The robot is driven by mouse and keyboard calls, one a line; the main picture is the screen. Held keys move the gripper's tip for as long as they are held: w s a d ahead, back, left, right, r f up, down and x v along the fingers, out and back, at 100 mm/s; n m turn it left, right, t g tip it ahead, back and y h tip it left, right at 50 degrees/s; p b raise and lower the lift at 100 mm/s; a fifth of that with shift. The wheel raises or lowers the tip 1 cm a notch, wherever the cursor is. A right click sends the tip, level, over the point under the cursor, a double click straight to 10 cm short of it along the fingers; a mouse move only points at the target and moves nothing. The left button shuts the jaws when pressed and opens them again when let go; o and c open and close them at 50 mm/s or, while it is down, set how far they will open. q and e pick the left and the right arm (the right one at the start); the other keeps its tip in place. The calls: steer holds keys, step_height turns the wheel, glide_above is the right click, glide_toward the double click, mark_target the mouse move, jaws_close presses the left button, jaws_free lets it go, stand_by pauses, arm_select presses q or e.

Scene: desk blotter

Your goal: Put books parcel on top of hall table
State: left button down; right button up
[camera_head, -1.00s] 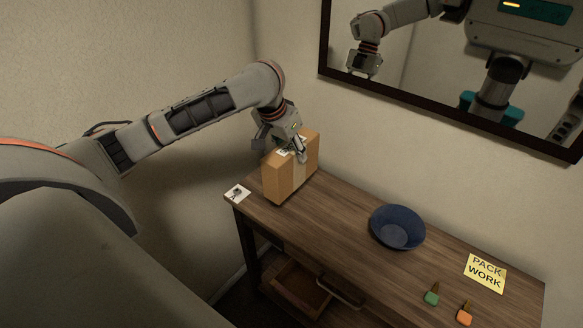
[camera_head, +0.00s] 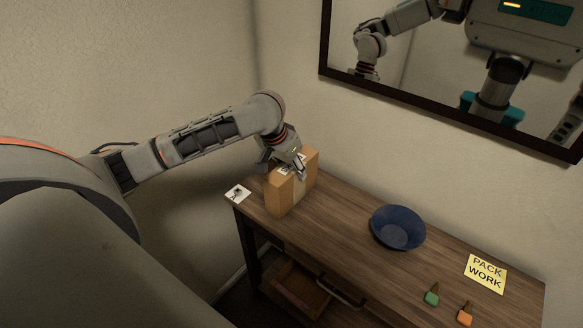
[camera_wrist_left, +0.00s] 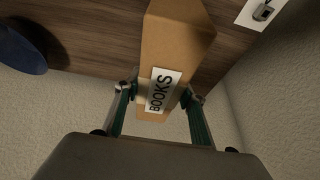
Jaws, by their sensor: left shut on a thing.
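The books parcel (camera_head: 279,197) is a brown cardboard box at the left back end of the hall table (camera_head: 330,235). It stands upright, at or just above the wooden top; I cannot tell whether it touches. My left gripper (camera_head: 296,170) is shut on the parcel from above, one finger on each side of its upper part. In the left wrist view the parcel (camera_wrist_left: 176,45) shows a white label reading BOOKS between the two fingers (camera_wrist_left: 165,92). My right gripper is not in view.
A blue bowl (camera_head: 398,228) stands mid-table. A yellow PACK WORK note (camera_head: 485,273) and green (camera_head: 432,295) and orange (camera_head: 465,314) tagged keys lie at the right. A white card with a small item (camera_head: 237,194) is at the left corner. A drawer (camera_head: 303,288) is open below. A mirror hangs behind.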

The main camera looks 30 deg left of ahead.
arm_select(q)
steer(key=c, duration=1.3)
jaws_free()
steer(key=shift+o, duration=0.2)
steer(key=shift+r, duration=0.25)
steer(key=v, duration=1.2)
steer(key=shift+s+f, duration=0.1)
